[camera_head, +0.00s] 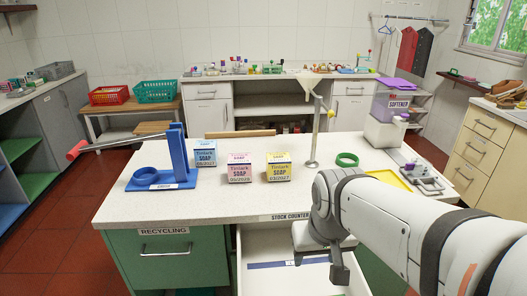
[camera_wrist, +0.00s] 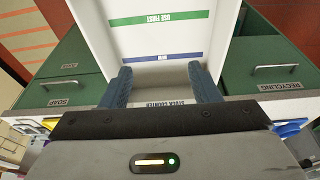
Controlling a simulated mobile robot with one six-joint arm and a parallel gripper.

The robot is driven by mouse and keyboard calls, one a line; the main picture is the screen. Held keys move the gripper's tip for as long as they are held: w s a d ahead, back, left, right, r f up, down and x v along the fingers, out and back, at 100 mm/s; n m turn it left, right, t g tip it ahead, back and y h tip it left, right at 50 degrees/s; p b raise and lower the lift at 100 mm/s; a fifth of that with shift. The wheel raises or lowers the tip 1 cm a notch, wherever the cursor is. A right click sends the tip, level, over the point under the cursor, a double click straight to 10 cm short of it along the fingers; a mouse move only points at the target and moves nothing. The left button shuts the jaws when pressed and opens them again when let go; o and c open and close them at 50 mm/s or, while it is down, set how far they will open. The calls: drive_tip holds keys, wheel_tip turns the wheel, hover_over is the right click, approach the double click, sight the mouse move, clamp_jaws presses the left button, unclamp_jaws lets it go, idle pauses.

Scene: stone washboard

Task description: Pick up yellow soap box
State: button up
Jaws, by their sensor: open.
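The yellow soap box (camera_head: 279,166) stands upright on the white speckled counter (camera_head: 232,200), right of the pink soap box (camera_head: 239,168). Its printed front faces the camera. My gripper (camera_head: 320,260) is open and empty, in front of the counter's front edge and over the open white drawer, apart from the box and lower right of it in the head view. In the wrist view both dark fingers of my gripper (camera_wrist: 160,72) are spread with the drawer behind them. I cannot make out the yellow box in the wrist view.
A blue stand with a red-handled lever (camera_head: 175,165) is on the left. A metal post (camera_head: 314,135), a green ring (camera_head: 347,160) and a yellow tray (camera_head: 392,181) are on the right. The drawer (camera_wrist: 160,25) stands open.

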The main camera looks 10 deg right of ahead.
sight(279, 160)
drive_tip(key=shift+o, duration=1.4)
drive_tip(key=w+r, duration=0.2)
drive_tip(key=w, duration=0.7)
drive_tip(key=shift+w+a+r+t+p, duration=0.15)
drive_tip(key=shift+a+t+p, duration=0.15)
drive_tip(key=shift+t, duration=0.1)
drive_tip(key=o, duration=0.4)
drive_tip(key=shift+t, duration=0.6)
drive_tip(key=w, duration=1)
drive_tip(key=w+p, duration=0.1)
drive_tip(key=w, duration=0.4)
drive_tip(key=shift+r, duration=0.3)
drive_tip(key=shift+o, duration=1.2)
drive_tip(key=shift+t, duration=0.8)
drive_tip(key=w+f, duration=0.1)
drive_tip(key=w, duration=0.5)
drive_tip(key=w+f, duration=0.2)
drive_tip(key=w, duration=0.4)
drive_tip(key=w+f+p, duration=0.1)
drive_tip(key=w+f, duration=0.1)
drive_tip(key=w, duration=0.4)
drive_tip(key=shift+w+f, duration=0.5)
drive_tip(key=shift+p+x, duration=0.85)
drive_tip(key=shift+x, duration=2.5)
